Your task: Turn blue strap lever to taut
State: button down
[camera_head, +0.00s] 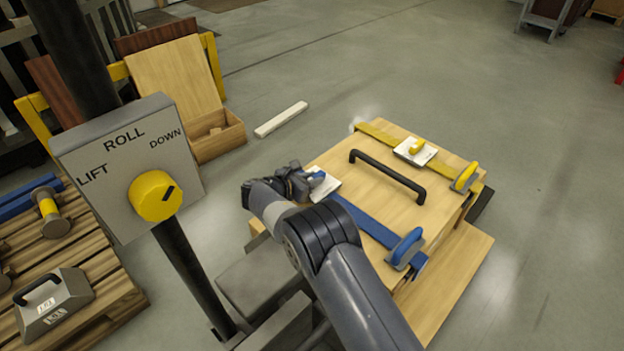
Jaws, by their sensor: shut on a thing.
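The blue strap (366,221) runs across the near side of a wooden crate lid (375,180). At its left end is a white plate (328,188) with the blue strap lever (317,175), of which only a small blue part shows. My gripper (305,181) is at this lever from the left and is shut on it. My arm and gripper hide most of the lever and part of the plate, so its exact angle cannot be told. A blue rounded piece (404,248) stands at the strap's right end.
A yellow strap (378,133) with a yellow lever (416,146) on a white plate crosses the far side. A black handle (388,174) rises between the straps. Open floor lies right.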

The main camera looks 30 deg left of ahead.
jog(key=c, duration=1.3)
grip_release()
jog(key=shift+s, duration=0.1)
jog(key=p+v, duration=0.3)
jog(key=v, duration=0.6)
jog(key=shift+s+a+r+p, duration=0.1)
jog(key=shift+s+r+p, duration=0.1)
jog(key=shift+s+p, duration=0.1)
jog(key=shift+s+a+r, duration=0.1)
jog(key=shift+s, duration=0.3)
